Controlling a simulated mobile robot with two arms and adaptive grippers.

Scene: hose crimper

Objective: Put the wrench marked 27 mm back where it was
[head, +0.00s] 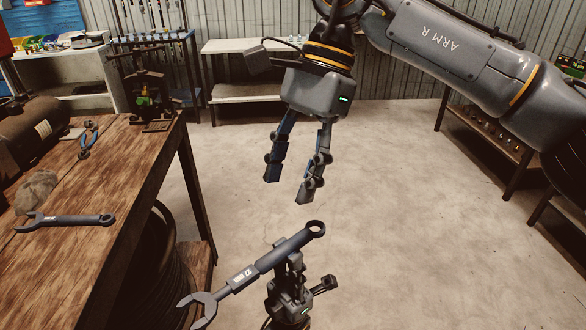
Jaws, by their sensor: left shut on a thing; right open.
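A dark combination wrench (262,263) is held in the air at the bottom centre, tilted with its open jaw at lower left and its ring end at upper right. Its white label appears upside down and seems to read 27 mm. My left gripper (288,252) is shut around its handle, right of the label; the wrench hides part of the fingers. My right gripper (288,188) hangs above it, open and empty, fingers pointing down. A second wrench (75,220) lies on the wooden workbench (135,190) at the left; its label is too small to read.
The workbench also holds blue-handled pliers (88,140), a greyish rag (36,190), a dark cylindrical machine (35,130) and a black press-like device (148,95). Coiled hose (160,265) sits below the bench. Shelves (250,92) stand at the back. The concrete floor (400,200) is clear.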

